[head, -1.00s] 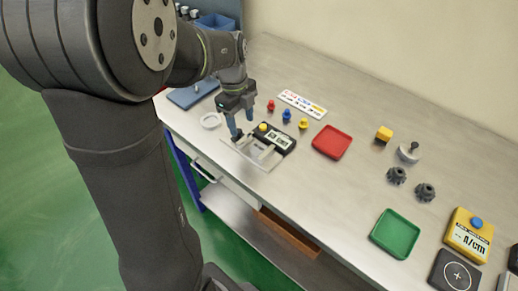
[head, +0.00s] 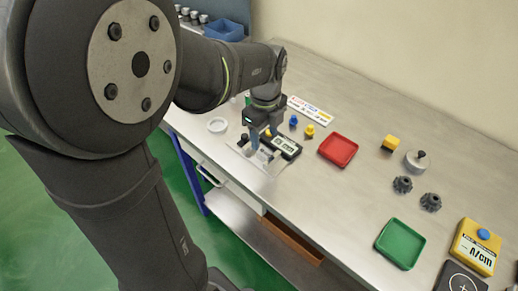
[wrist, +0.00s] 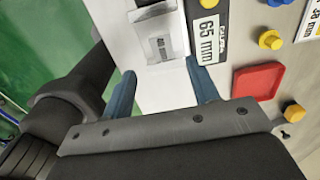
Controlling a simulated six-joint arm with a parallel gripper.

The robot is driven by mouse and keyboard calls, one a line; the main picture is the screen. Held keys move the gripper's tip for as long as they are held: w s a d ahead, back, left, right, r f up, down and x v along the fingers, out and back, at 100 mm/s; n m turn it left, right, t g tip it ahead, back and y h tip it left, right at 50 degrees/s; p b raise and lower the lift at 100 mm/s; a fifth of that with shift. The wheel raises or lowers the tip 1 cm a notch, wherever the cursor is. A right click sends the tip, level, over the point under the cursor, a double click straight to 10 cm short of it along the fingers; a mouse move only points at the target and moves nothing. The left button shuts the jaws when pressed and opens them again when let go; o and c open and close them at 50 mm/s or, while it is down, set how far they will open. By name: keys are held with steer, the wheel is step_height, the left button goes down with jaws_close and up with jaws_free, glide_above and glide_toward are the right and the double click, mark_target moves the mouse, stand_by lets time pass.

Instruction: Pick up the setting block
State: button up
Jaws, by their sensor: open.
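A small grey metal block with a printed label, seemingly the setting block (wrist: 162,48), sits on a pale plate (wrist: 120,30) in the wrist view. It lies just beyond and between my fingertips. My gripper (wrist: 160,70) is open, with one blue finger on each side and nothing between them. In the head view my gripper (head: 262,147) is low over the plate, and the block cannot be made out behind the fingers.
Right of the gauge is a red tray (head: 338,150). Blue (head: 293,121) and yellow (head: 309,131) knobs stand behind the gauge. A green tray (head: 399,243) and yellow tester (head: 475,248) are farther right.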

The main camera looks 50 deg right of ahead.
mark_target(265, 153)
steer(key=shift+d+f, duration=0.15)
steer(key=shift+f, duration=3.45)
steer(key=shift+c, duration=0.4)
jaws_close()
